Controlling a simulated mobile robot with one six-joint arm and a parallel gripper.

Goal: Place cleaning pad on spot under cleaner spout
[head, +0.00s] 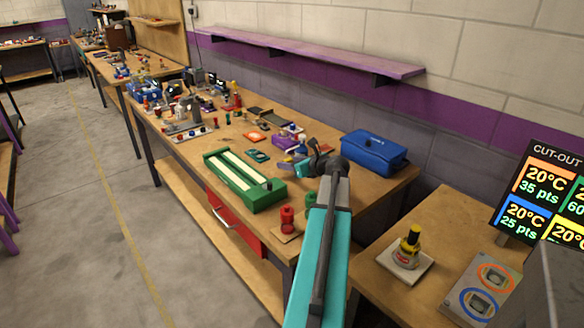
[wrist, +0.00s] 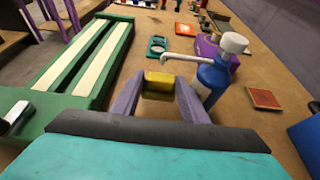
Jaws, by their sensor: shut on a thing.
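The cleaning pad (wrist: 159,84), a small yellow block, is held between the two purple fingertips of my gripper (wrist: 160,78) in the wrist view. The cleaner bottle (wrist: 211,82) is blue with a white pump head and stands just right of and beyond my fingers. Its grey spout (wrist: 190,60) reaches left, and its tip appears just above the pad in the picture. I cannot tell whether the pad is directly beneath it. The bottle stands by a purple base (wrist: 206,46). In the head view my gripper (head: 284,165) is over the bench; the pad is not clear there.
A green track box with two white strips (head: 240,180) lies left of my gripper. A blue case (head: 374,152) stands to the right, by the wall.

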